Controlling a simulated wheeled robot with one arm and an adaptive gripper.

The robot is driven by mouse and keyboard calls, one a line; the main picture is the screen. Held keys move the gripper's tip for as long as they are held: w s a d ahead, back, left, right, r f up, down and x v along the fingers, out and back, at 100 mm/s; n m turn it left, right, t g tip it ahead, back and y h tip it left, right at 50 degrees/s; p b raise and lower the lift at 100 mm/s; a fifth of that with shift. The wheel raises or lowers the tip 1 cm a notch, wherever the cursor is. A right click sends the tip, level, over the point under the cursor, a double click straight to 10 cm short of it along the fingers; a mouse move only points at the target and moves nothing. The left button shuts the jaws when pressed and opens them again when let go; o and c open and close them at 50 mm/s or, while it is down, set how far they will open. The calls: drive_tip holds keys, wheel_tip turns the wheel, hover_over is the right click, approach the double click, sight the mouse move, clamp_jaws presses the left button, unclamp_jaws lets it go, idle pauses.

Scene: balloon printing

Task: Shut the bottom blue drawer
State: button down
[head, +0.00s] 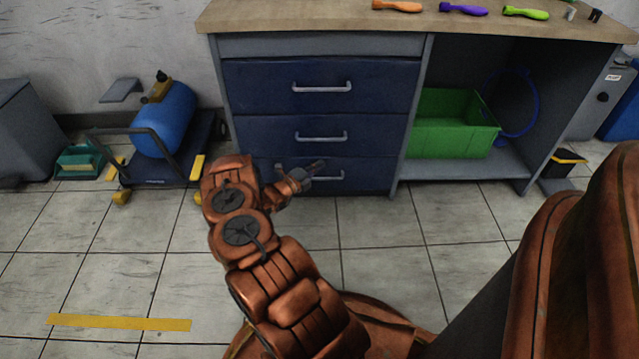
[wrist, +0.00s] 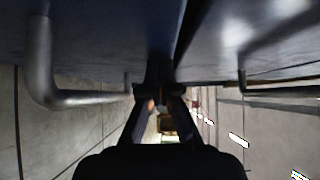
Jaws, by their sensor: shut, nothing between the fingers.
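The bottom blue drawer (head: 368,178) is the lowest of three in the grey cabinet, with a metal handle (head: 330,178). Its front looks about level with the drawers above; a small gap cannot be ruled out. My gripper (head: 318,165) is at this drawer's front, close to the handle and partly hiding the drawer's left part. In the wrist view, my gripper (wrist: 160,85) is shut and empty, its tips close to the blue drawer fronts. A handle (wrist: 62,97) shows on the left and another (wrist: 285,90) on the right. Contact cannot be made out.
The middle drawer (head: 260,135) and top drawer (head: 260,85) look shut. A green crate (head: 455,125) stands in the open bay on the right. A blue tank on a cart (head: 165,120) stands left of the cabinet. The tiled floor in front is mostly clear.

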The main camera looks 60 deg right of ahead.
drive_tip(key=shift+w+d+r, duration=0.2)
drive_tip(key=shift+d+r, duration=0.05)
drive_tip(key=shift+d, duration=0.1)
drive_tip(key=shift+s+a, duration=0.15)
drive_tip(key=shift+a, duration=0.05)
drive_tip(key=a+p, duration=0.2)
drive_tip(key=a, duration=1.1)
drive_tip(key=shift+w+a+f+p, duration=0.25)
drive_tip(key=shift+w+p, duration=0.05)
drive_tip(key=shift+w, duration=0.1)
